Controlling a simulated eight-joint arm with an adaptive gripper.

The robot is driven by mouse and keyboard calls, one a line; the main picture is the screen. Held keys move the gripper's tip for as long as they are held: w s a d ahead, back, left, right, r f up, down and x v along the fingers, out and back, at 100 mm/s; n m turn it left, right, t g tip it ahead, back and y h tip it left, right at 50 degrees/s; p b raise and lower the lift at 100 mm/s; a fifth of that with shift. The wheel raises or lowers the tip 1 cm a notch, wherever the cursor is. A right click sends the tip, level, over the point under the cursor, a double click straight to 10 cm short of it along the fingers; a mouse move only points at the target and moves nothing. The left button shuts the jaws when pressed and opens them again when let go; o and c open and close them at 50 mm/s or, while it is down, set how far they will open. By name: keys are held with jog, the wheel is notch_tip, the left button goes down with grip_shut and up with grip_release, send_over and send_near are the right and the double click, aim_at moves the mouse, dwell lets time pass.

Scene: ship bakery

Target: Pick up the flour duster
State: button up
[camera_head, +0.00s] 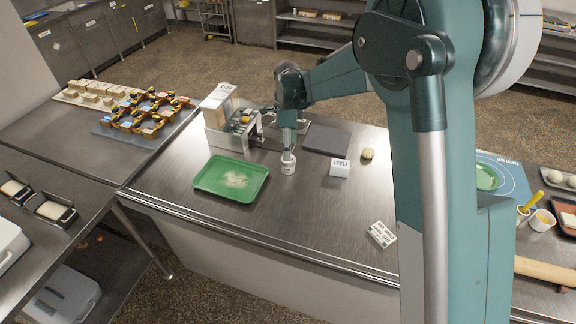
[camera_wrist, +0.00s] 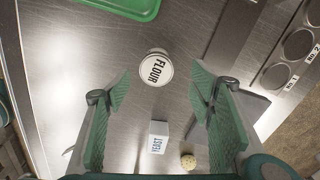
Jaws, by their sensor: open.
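The flour duster is a small white round container with a "FLOUR" label on its top. In the wrist view the flour duster (camera_wrist: 155,66) lies ahead, between the tips of the two spread fingers, with a gap on each side. In the head view the flour duster (camera_head: 288,165) stands upright on the steel worktop, right of the green tray. My gripper (camera_head: 288,149) points straight down just above it. In the wrist view my gripper (camera_wrist: 162,78) is open and empty. The head view does not show its fingers clearly.
The green tray (camera_head: 203,187) holds scattered flour. A white yeast box (camera_head: 340,168), a dough ball (camera_head: 367,153) and a dark slab (camera_head: 327,138) lie to the right. A machine (camera_head: 217,141) stands behind left. The front middle worktop is mostly clear.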

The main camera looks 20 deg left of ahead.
aim_at(288, 168)
dwell(0.3)
jog(key=shift+f, duration=1.3)
jog(key=shift+s+d+f+p, duration=0.1)
jog(key=shift+s+f+p, duration=0.05)
jog(key=shift+f, duration=1.2)
jog(key=shift+s+d+f+p, duration=0.1)
jog(key=shift+f+p, duration=0.05)
jog(key=shift+f, duration=1.15)
jog(key=c, duration=1.1)
